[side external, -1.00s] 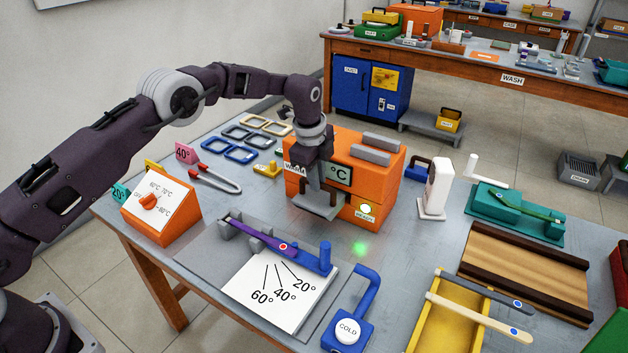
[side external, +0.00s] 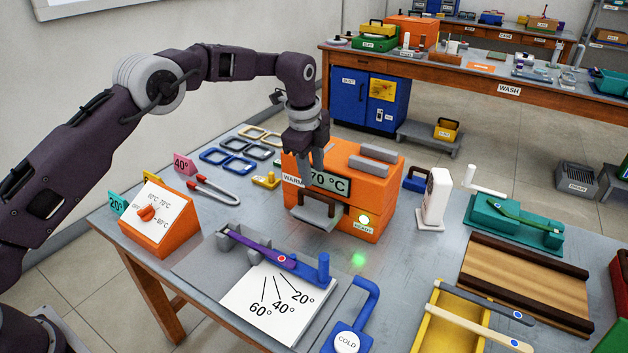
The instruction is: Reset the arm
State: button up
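My gripper (side external: 314,158) points down in front of the upper face of the orange warmer box (side external: 376,172). Its fingers partly cover the box front, and no held object shows. The spread of the fingers is too small to judge. The box display (side external: 330,180) reads 70 °C, a WARM label is beside it, and the READY lamp (side external: 364,220) is lit.
An orange dial box (side external: 160,218) stands at left. A purple temple arm (side external: 262,248) lies on a grey jig above an angle card (side external: 262,304). A blue COLD device (side external: 346,340), a yellow tray (side external: 425,325) and a white bottle-shaped stand (side external: 435,200) are nearby. Eyeglass frames (side external: 230,160) lie behind.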

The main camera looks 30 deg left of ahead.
jog(key=shift+r, duration=0.1)
jog(key=s+a+r+n+t, duration=0.3)
jog(key=s+r+n, duration=0.7)
jog(key=s+r, duration=1.05)
jog(key=s+a+f+n, duration=0.1)
jog(key=s+n, duration=0.3)
jog(key=s, duration=0.7)
jog(key=s+a+f+n, duration=0.1)
jog(key=s+f+n, duration=0.3)
jog(key=s, duration=0.8)
jog(key=shift+a, duration=0.25)
